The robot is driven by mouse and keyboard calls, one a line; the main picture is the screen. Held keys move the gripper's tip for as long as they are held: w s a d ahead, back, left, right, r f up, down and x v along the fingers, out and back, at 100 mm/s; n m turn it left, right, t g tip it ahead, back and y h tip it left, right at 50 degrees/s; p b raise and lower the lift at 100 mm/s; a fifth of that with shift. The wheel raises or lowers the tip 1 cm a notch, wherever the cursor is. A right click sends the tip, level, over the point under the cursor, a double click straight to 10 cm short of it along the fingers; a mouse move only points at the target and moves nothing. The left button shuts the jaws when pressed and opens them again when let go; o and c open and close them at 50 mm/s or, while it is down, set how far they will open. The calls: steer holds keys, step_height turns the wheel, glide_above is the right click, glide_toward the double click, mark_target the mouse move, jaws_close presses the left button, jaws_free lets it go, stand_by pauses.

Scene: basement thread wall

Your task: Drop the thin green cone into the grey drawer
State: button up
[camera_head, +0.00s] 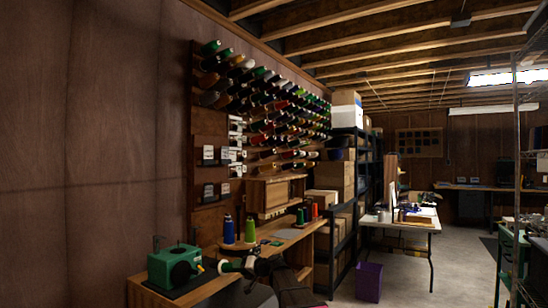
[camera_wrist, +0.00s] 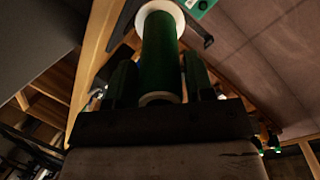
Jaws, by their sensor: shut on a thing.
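My gripper (camera_head: 250,266) is low in the head view, in front of the wooden bench. It is shut on a thin green cone (camera_wrist: 158,52), which stands out between the two dark fingers in the wrist view. The cone has a white rim at its far end and a pale end near the palm. I cannot clearly make out the grey drawer in either view.
A green machine (camera_head: 175,266) stands on the bench's near end. A blue cone (camera_head: 229,231) and a green cone (camera_head: 250,231) stand behind my gripper. A rack of thread cones (camera_head: 265,100) covers the wall. A purple bin (camera_head: 369,282) stands on the floor to the right.

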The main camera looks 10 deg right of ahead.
step_height(320, 180, down, 6)
stand_by(0.5)
steer(key=o, duration=1)
steer(key=shift+c, duration=0.2)
steer(key=v, duration=1)
steer(key=shift+s+d+r, duration=0.15)
steer(key=shift+s+d, duration=0.1)
steer(key=shift+d, duration=0.05)
